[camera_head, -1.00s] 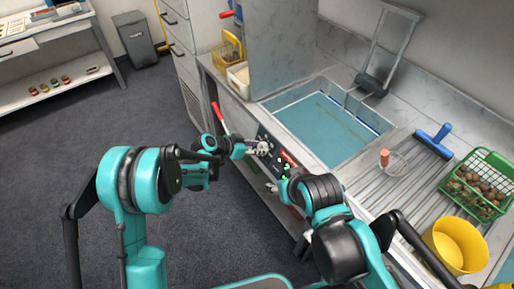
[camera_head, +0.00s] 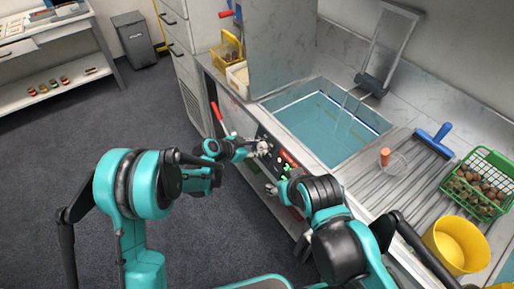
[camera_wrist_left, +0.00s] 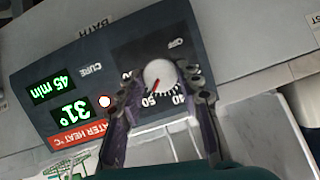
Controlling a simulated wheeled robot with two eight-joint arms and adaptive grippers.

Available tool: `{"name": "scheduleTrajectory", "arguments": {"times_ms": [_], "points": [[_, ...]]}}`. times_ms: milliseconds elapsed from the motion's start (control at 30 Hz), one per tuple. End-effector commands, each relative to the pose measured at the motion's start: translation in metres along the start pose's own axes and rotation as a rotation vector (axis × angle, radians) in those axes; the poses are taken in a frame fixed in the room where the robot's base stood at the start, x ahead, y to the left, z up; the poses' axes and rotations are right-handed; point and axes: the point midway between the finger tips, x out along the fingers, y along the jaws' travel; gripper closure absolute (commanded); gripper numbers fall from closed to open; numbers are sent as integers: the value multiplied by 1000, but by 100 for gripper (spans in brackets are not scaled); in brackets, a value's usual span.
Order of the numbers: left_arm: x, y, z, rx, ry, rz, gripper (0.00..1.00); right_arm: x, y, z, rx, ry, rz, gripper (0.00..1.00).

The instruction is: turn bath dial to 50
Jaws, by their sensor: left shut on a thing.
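The bath dial (camera_wrist_left: 160,75) is a pale round knob with a red pointer line, on a dark control panel (camera_wrist_left: 60,75). The picture is upside down there; the red line points towards the 50 mark. My left gripper (camera_wrist_left: 163,84) has its two dark fingers around the knob and is shut on it. In the head view my left gripper (camera_head: 262,149) is at the panel on the front of the sink unit. The green displays read 31° and 45 min. My right gripper (camera_head: 272,188) is low beside the panel, partly hidden by its arm; its jaws are unclear.
A water-filled basin (camera_head: 318,123) lies behind the panel. On the ribbed drainboard (camera_head: 398,178) are a blue-handled tool (camera_head: 434,141), a green basket (camera_head: 447,188) of chestnuts and a yellow bucket (camera_head: 429,249). A red lever (camera_head: 216,112) stands left of the panel.

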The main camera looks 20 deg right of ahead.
Motion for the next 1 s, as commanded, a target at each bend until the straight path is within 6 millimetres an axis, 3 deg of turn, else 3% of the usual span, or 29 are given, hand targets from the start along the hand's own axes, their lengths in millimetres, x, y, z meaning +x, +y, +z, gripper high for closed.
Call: {"name": "scheduleTrajectory", "arguments": {"times_ms": [33,100,500,1000], "points": [[0,1,1,1,-2,3,63,0,0,0,0,0,0,48],[0,1,1,1,-2,2,44,0,0,0,0,0,0,48],[-6,0,0,-1,-1,0,44,0,0,0,0,0,0,48],[-103,0,1,-2,-1,0,44,0,0,0,0,0,0,48]]}}
